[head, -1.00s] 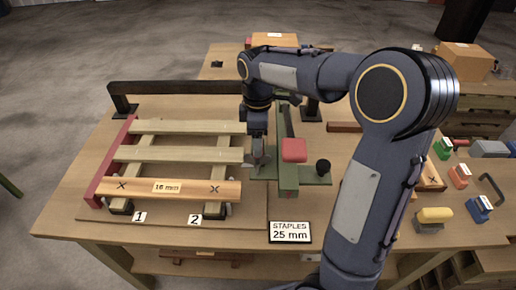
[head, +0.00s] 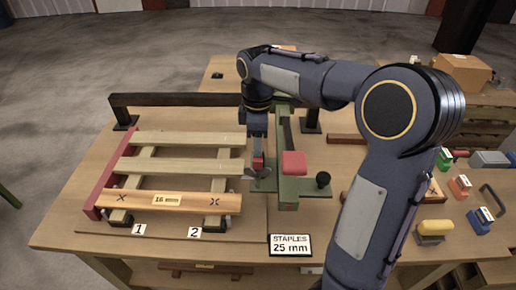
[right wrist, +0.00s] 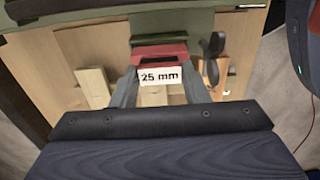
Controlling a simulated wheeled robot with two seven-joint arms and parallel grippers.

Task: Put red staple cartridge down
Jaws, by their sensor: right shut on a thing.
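My right gripper (head: 258,172) is shut on the red staple cartridge (head: 258,161), just left of the green stapling tool (head: 288,192). In the right wrist view the red cartridge (right wrist: 160,52) sits between the two grey fingers (right wrist: 160,92), its white label reading "25 mm" towards the camera. A green part (right wrist: 160,24) lies just beyond it; I cannot tell whether they touch. My left gripper is not in view.
A slatted wooden pallet (head: 175,168) stands left of the tool, with a dark bar (head: 200,97) behind it. A "STAPLES 25 mm" sign (head: 290,245) stands in front. A black knob (head: 323,179) sticks up right of the tool.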

